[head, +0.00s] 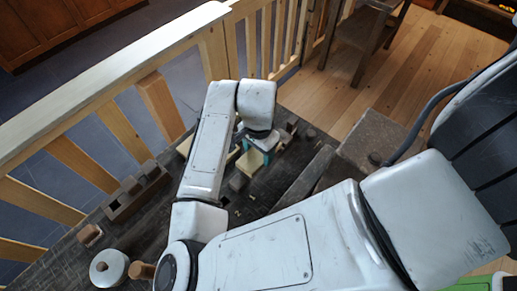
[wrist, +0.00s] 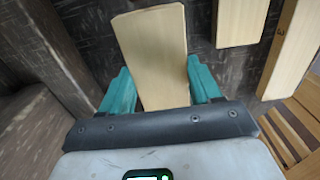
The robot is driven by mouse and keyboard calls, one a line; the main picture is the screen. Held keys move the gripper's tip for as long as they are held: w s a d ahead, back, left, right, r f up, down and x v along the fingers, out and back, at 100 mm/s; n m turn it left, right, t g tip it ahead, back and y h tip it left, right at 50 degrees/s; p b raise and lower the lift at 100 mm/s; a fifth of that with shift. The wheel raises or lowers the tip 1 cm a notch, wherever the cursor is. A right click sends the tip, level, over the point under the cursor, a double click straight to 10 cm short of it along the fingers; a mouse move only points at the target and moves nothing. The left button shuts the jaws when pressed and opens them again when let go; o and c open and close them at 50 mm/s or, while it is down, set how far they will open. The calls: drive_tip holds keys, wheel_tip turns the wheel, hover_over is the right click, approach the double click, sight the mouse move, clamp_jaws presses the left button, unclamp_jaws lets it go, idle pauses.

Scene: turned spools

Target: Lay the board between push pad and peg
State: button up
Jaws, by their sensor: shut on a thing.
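My gripper (wrist: 152,92) has its teal fingers on either side of a pale wooden board (wrist: 150,40) and is shut on it. The board points away from the gripper, over a dark, worn surface. In the head view the teal fingers of my gripper (head: 262,146) show under the white wrist, and the pale board (head: 249,163) sticks out to their lower left. A grey block (head: 238,181) stands close by the board. Small dark upright pieces (head: 311,133) stand to the right of the gripper. I cannot tell which pieces are the push pad and the peg.
Two other pale boards (wrist: 241,20) (wrist: 295,40) lie at the upper right in the wrist view. A dark wooden block with holes (head: 136,191) and a white spool (head: 108,268) are at left. A wooden railing (head: 150,62) runs behind. My arm hides much of the bench.

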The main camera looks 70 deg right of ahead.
drive_tip(key=shift+f+b, duration=1.55)
drive_tip(key=shift+f, duration=0.85)
drive_tip(key=o, duration=1.1)
drive_tip(key=shift+o, duration=0.9)
drive_tip(key=shift+r, duration=0.1)
drive_tip(key=shift+r+p, duration=3.35)
drive_tip(key=shift+r, duration=0.55)
